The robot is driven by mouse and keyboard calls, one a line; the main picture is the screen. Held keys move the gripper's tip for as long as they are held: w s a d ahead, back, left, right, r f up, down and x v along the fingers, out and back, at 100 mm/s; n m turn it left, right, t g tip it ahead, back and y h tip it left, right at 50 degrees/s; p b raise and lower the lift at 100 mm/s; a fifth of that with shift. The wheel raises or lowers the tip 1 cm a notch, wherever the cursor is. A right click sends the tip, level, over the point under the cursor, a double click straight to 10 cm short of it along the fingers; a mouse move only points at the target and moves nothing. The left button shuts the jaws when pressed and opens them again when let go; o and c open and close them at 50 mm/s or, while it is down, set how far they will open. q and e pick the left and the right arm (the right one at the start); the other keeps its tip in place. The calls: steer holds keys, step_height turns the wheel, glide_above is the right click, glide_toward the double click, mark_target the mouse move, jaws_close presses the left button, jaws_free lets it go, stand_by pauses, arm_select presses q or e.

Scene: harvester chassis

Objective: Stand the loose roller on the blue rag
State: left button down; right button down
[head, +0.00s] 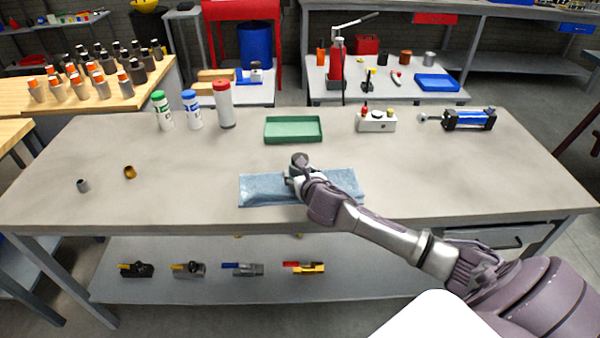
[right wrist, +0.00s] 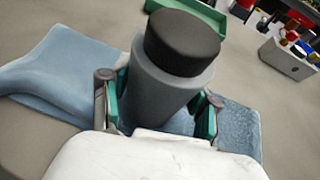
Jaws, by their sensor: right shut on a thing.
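The blue rag (head: 255,189) lies flat near the front middle of the table; it also shows in the right wrist view (right wrist: 65,65). My right gripper (head: 297,177) is over the rag. In the right wrist view my right gripper (right wrist: 160,108) is shut on the roller (right wrist: 165,85), a grey cylinder with a dark end, with a green-padded finger on each side. The roller (head: 299,159) looks about upright in the head view. Its lower end is hidden, so I cannot tell whether it touches the rag. My left gripper is not in view.
A green tray (head: 293,130) sits behind the rag. Three capped bottles (head: 193,110) stand back left, and a small grey box (head: 376,122) and a blue cylinder (head: 469,120) back right. A grey piece (head: 83,186) and a brass piece (head: 129,172) lie at left.

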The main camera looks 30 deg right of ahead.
steer(key=shift+f, duration=0.15)
steer(key=shift+c, duration=1.3)
jaws_free()
steer(key=shift+f, duration=0.15)
steer(key=shift+r, duration=0.5)
steer(key=shift+s+r, duration=0.25)
steer(key=v, duration=1.1)
steer(key=shift+s, duration=0.25)
steer(key=shift+a, duration=0.1)
